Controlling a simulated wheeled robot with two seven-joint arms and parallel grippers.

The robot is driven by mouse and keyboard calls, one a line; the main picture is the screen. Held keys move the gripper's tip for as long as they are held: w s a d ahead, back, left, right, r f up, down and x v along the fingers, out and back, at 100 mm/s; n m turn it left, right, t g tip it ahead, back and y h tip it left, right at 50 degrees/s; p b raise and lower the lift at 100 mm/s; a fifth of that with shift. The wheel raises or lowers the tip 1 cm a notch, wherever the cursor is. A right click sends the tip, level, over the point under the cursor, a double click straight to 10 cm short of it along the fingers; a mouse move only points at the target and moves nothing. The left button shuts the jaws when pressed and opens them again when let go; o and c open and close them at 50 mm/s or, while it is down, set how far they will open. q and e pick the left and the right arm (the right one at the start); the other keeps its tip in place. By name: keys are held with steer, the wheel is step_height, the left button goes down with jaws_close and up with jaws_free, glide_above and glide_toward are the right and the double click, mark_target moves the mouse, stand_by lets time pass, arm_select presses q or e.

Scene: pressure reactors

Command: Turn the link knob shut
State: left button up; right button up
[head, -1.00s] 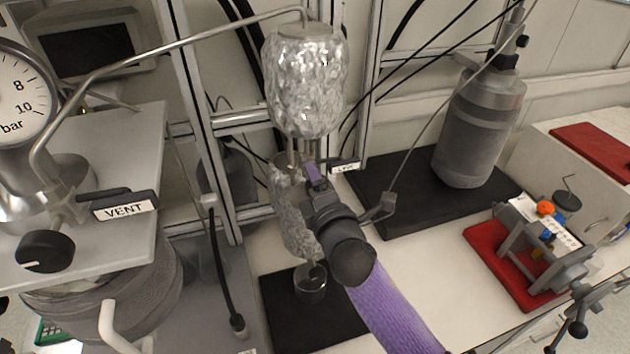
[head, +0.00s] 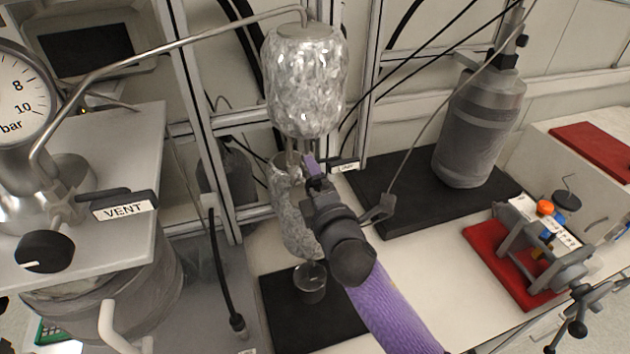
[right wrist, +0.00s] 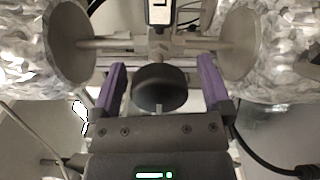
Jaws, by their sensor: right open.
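The link knob (right wrist: 160,88) is a round black knob with a small pale mark on its near edge. It shows in the right wrist view, on a metal valve body between two foil-wrapped vessels. Its label (right wrist: 159,12) is partly cut off there; the small white label (head: 345,167) also shows in the head view. My right gripper (right wrist: 162,82) is open, with its purple fingers on either side of the knob and visible gaps to it. In the head view my right gripper (head: 311,165) hides the knob. My left gripper is out of view.
A foil-wrapped cylinder (head: 305,80) hangs above the gripper, with a thin steel pipe from its top. The VENT valve's black knob (head: 45,251) and a pressure gauge (head: 22,95) are at left. A grey bottle (head: 480,130) and a red tray (head: 484,246) stand at right.

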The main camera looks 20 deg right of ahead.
steer(key=s+b, duration=0.1)
steer(key=s, duration=0.9)
steer(key=shift+d, duration=0.2)
